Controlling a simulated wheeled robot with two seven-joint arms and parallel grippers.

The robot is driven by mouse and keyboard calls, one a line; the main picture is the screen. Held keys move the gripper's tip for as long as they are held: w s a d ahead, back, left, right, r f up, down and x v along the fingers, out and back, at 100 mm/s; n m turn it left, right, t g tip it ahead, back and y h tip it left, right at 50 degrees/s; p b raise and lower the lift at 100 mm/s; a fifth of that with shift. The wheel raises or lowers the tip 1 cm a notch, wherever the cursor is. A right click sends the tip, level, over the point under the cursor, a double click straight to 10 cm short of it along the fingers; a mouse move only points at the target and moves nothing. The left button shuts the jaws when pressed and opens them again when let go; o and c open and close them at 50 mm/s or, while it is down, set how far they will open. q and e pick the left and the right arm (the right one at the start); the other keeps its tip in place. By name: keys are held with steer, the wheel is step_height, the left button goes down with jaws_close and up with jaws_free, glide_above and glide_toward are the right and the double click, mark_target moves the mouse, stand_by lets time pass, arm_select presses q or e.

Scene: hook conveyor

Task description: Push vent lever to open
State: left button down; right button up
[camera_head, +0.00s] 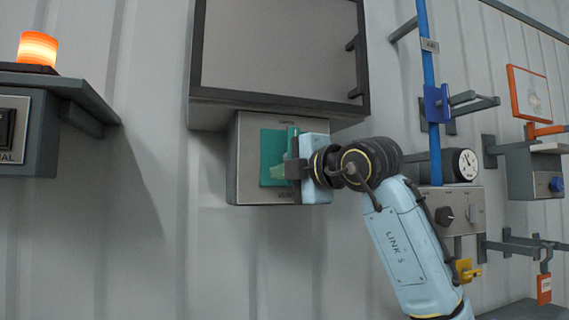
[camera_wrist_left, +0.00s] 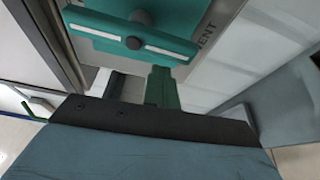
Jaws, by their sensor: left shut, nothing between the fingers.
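The vent box (camera_head: 246,165) is a grey metal housing on the wall with a teal plate on its front. The vent lever (camera_head: 292,141) is a teal bar, partly hidden by my gripper. In the left wrist view the lever (camera_wrist_left: 165,46) has white stripes and a dark central pivot, with "VENT" printed beside it. My left gripper (camera_head: 284,171) is shut and empty in front of the plate, at the lower part of the lever. Its green fingers (camera_wrist_left: 162,88) point toward the panel in the left wrist view. I cannot tell whether they touch the lever. My right gripper is not in view.
A dark-framed cabinet (camera_head: 280,98) hangs directly above the box. An orange lamp (camera_head: 37,50) sits on a shelf at the left. A blue vertical pipe (camera_head: 427,60), a gauge (camera_head: 466,164) and a knob panel (camera_head: 455,212) are at the right. Bare wall lies below the box.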

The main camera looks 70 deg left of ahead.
arm_select(q)
steer(key=w+d, duration=0.1)
steer(key=d, duration=0.8)
steer(key=shift+d, duration=0.25)
